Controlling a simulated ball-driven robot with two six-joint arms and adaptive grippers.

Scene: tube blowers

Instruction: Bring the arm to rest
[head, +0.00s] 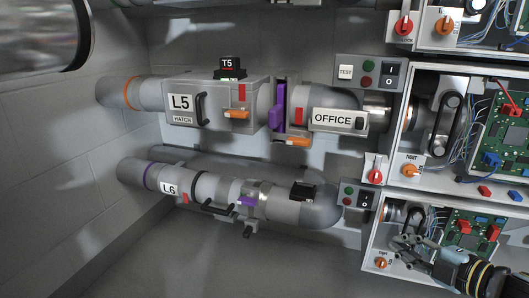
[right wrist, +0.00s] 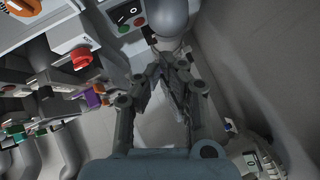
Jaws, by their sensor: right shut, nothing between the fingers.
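My right gripper (head: 408,244) shows at the lower right of the head view, in front of the lowest open cabinet (head: 372,232). Its arm comes in from the lower right corner. In the right wrist view my right gripper (right wrist: 166,58) has its fingertips together, with nothing held between them. A grey pipe end (right wrist: 172,18) shows beyond the fingertips there; whether they touch it cannot be told. My left arm and left gripper are not in view.
The L5 pipe (head: 150,92) with its hatch and the L6 pipe (head: 222,190) run along the wall. A cabinet with a green circuit board (head: 510,130) stands at the right. Red and orange knobs (right wrist: 72,57) are left of the gripper. The lower-left floor is clear.

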